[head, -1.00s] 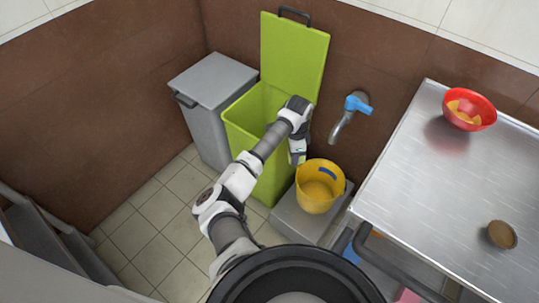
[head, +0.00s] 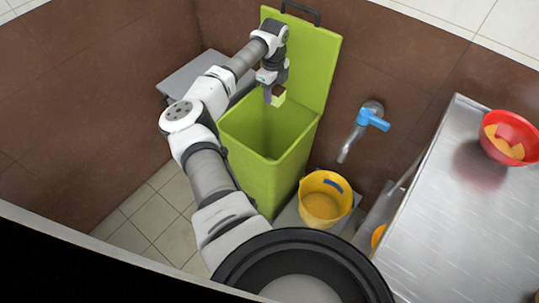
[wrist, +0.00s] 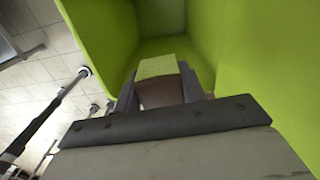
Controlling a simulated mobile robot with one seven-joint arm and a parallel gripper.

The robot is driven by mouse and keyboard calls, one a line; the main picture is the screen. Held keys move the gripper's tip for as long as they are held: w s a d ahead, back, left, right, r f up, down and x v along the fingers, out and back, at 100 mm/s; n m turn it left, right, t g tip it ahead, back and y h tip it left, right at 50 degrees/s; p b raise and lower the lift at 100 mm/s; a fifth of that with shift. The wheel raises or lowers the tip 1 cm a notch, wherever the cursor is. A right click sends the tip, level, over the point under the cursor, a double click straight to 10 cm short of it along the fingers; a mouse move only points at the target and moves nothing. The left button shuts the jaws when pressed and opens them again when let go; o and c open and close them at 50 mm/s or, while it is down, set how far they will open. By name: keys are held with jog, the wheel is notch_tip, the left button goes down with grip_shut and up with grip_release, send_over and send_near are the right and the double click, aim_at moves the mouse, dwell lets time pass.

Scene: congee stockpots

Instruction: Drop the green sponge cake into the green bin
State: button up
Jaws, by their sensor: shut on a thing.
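The green bin (head: 262,172) stands against the wall with its lid (head: 308,62) raised and its top open. My gripper (head: 271,95) is above the bin's opening, towards the back. It is shut on the green sponge cake (head: 279,98), a small pale yellow-green block. In the wrist view the cake (wrist: 157,67) sits between the two fingers of my gripper (wrist: 160,88), with a brownish side facing the camera. The green walls of the bin (wrist: 225,40) surround it there, with the bin's inside below.
A grey bin (head: 196,76) stands left of the green bin, partly behind my arm. A yellow bucket (head: 323,205) stands at its front right, below a blue-handled tap (head: 372,118). A steel table (head: 450,215) with a red bowl (head: 512,145) is at the right.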

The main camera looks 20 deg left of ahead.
notch_tip(320, 180, down, 6)
jog(key=b, duration=0.5)
jog(key=shift+r, duration=0.1)
jog(key=o, duration=1)
jog(key=shift+o, duration=0.2)
notch_tip(320, 180, up, 14)
jog(key=shift+f+b, duration=0.1)
jog(key=shift+b, duration=0.45)
